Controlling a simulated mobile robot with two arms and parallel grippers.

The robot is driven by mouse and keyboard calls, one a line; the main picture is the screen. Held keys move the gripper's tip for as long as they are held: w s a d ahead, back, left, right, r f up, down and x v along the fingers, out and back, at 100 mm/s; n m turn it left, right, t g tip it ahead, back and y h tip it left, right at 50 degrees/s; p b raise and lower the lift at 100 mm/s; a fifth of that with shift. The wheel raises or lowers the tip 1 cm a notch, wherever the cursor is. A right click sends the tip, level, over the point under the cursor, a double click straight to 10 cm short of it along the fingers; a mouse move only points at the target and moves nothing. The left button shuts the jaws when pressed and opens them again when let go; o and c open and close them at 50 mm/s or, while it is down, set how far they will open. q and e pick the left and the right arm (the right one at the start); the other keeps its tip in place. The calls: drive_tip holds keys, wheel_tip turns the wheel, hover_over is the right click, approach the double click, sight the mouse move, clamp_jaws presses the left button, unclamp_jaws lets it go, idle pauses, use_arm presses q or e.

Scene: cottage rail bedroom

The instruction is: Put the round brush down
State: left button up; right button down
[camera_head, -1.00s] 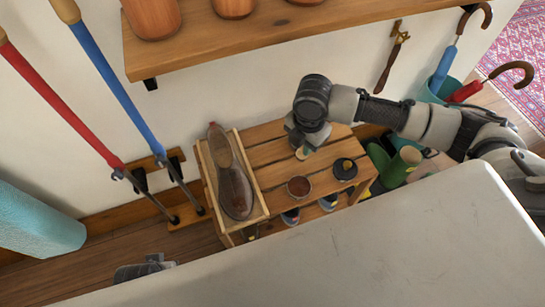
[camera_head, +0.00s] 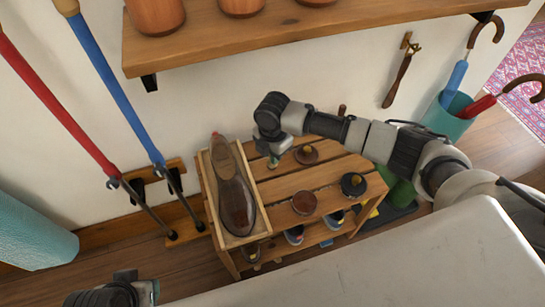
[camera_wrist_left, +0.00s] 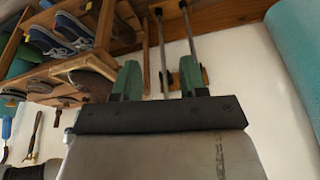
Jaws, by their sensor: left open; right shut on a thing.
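My right gripper (camera_head: 273,161) is over the back left slats of the wooden rack (camera_head: 290,182), just right of the tray. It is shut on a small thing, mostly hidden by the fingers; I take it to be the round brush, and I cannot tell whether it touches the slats. A round dark brown piece with a yellowish knob (camera_head: 306,154) lies right of the gripper. A similar black piece (camera_head: 353,184) lies at the right end. My left gripper (camera_wrist_left: 160,80) is open and empty in the left wrist view, its green fingers apart.
A wooden tray (camera_head: 250,238) on the rack's left holds a brown shoe (camera_head: 235,195). An open brown tin (camera_head: 304,202) stands near the front edge. Shoes sit on the lower shelf. A wall shelf (camera_head: 330,28) overhangs behind; a pale surface (camera_head: 400,265) lies in front.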

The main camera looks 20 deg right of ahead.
use_arm(q)
drive_tip(key=shift+w+d+t, duration=0.25)
drive_tip(key=shift+w+t, duration=0.25)
drive_tip(key=shift+w, duration=0.25)
use_arm(e)
drive_tip(key=shift+f, duration=0.65)
drive_tip(key=shift+f, duration=0.15)
drive_tip(key=c, duration=1)
unclamp_jaws()
drive_tip(key=shift+o, duration=0.2)
